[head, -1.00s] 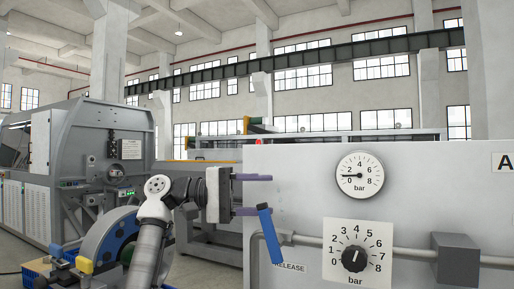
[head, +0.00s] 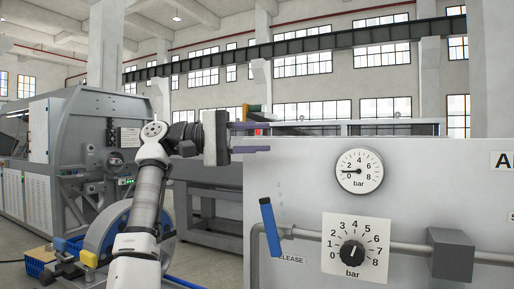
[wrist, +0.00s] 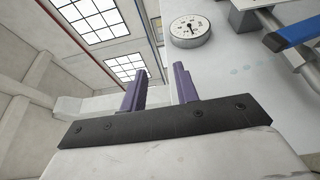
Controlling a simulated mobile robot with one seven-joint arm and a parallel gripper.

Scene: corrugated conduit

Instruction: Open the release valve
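The release valve has a blue lever handle (head: 270,227), nearly upright with its top leaning slightly left, on a grey pipe at the panel's left end. Part of a RELEASE label (head: 291,260) shows beside it. In the wrist view the blue handle (wrist: 300,32) is at the upper right. My gripper (head: 267,138) is above the handle, apart from it, near the panel's top edge. Its two purple fingers are spread with nothing between them; the wrist view also shows the empty gap of my gripper (wrist: 160,76).
The grey panel (head: 430,180) carries a round pressure gauge (head: 359,171) with its needle low, a black dial knob (head: 352,254) and a grey box (head: 452,255) on the pipe. A blue-rimmed wheel (head: 104,232) and a large machine (head: 95,150) stand to the left.

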